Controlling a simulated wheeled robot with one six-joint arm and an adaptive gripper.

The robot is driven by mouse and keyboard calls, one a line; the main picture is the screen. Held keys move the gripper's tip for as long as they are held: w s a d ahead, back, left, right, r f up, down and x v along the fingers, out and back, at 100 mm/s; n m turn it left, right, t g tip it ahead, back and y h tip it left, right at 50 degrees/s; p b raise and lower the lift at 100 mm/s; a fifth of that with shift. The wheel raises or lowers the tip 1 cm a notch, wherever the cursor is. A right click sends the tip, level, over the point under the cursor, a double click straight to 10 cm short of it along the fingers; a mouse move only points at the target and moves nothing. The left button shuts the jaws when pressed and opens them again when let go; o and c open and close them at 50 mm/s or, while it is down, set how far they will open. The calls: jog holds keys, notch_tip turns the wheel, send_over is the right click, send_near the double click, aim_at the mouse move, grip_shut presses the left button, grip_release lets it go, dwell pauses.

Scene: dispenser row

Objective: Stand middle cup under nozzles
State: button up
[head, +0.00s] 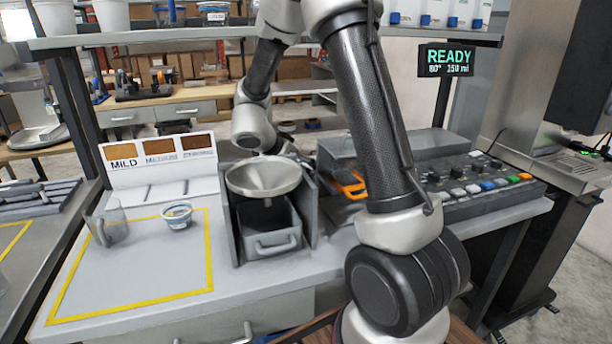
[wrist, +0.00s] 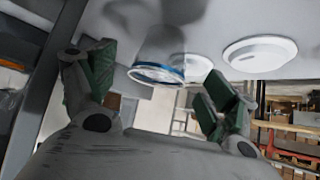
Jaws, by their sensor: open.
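My gripper (wrist: 155,80) is open in the wrist view, with green pads on both fingers. A round thing with a blue rim (wrist: 157,75) shows between and beyond the fingers; I cannot tell whether it is touched. In the head view my wrist (head: 255,128) hangs behind the metal funnel, and the fingers are hidden there. I cannot tell which one is the middle cup, and no nozzles are clearly seen.
The steel funnel (head: 264,176) sits over a grey drawer bin (head: 272,241). A board marked MILD (head: 124,163) stands behind the yellow outline. A button panel (head: 473,184) and a READY display (head: 446,60) are at right. The front of the outlined area is clear.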

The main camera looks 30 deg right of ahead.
jog(key=shift+x, duration=2.7)
jog(key=c, duration=0.9)
jog(key=shift+c, duration=0.5)
notch_tip(320, 180, up, 10)
